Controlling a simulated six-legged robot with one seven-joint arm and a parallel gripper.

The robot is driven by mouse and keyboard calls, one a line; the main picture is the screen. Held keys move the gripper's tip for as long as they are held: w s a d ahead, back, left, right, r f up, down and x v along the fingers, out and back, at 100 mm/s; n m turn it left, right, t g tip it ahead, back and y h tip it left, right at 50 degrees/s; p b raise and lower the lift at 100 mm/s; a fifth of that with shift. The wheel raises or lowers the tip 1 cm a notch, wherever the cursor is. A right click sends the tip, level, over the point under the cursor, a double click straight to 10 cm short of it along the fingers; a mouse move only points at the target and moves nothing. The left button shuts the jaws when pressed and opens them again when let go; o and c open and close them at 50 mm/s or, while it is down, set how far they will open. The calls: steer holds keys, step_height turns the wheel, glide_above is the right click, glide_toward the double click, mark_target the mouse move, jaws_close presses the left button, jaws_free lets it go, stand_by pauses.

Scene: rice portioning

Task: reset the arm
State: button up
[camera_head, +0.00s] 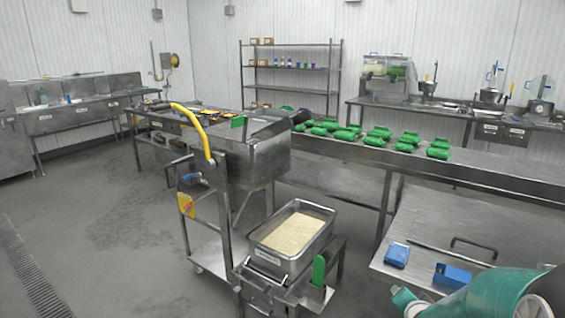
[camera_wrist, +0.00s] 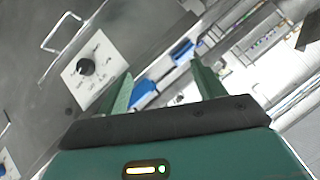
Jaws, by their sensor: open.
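My gripper (camera_wrist: 160,72) shows in the wrist view with its two green fingers spread apart and nothing between them. Behind the fingers, out of their grasp, are blue objects (camera_wrist: 182,52) on a metal surface. In the head view, teal parts of my arm (camera_head: 480,297) fill the lower right corner, beside a steel table. The fingertips cannot be made out there.
A steel cart holds a pan of rice (camera_head: 292,235). Blue blocks (camera_head: 397,255) lie on the steel table (camera_head: 440,225). Green packs (camera_head: 375,138) line a long counter. A knob panel (camera_wrist: 92,68) is near the gripper. Floor at left is clear.

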steer(key=s+a+r+n+g+y, duration=0.1)
steer(key=s+a+r+n+g, duration=0.1)
steer(key=s+a+r+n, duration=0.5)
steer(key=s+a+r+n+g+y, duration=0.1)
steer(key=s+a+r, duration=0.3)
steer(key=s, duration=0.4)
steer(key=s+a+r+n+g, duration=0.2)
steer(key=s+a+r, duration=0.2)
steer(key=s, duration=0.3)
steer(key=shift+s+a+r+y, duration=0.25)
steer(key=shift+s+a+y, duration=0.15)
steer(key=shift+a, duration=0.35)
steer(key=shift+w, duration=0.1)
